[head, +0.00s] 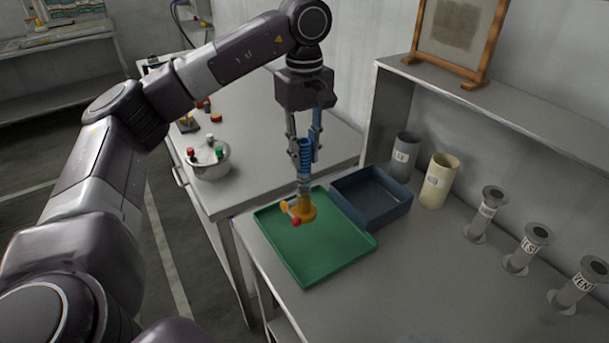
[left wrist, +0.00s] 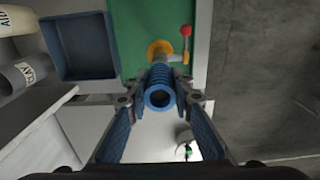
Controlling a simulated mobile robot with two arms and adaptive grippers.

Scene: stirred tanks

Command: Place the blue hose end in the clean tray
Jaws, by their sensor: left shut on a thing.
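My left gripper (head: 304,152) is shut on the blue hose end (head: 305,158), a ribbed blue piece with a metal pipe, a yellow-orange flange and a small red knob below it. In the left wrist view the hose end (left wrist: 160,95) shows between the two fingers (left wrist: 158,102). The hose end hangs upright with its flange (head: 303,211) over the green tray (head: 275,262); I cannot tell whether it touches the tray floor. A dark blue tray (head: 392,218) stands right behind the green one. Which of the trays is the clean one is not marked. My right gripper is not in view.
A grey cylinder (head: 402,160) and a cream cylinder (head: 436,185) stand right of the blue tray. Several labelled flanged pipes (head: 521,252) stand further right. A metal bowl (head: 210,163) with coloured knobs sits on the back-left table. A shelf (head: 500,110) overhangs the bench's rear.

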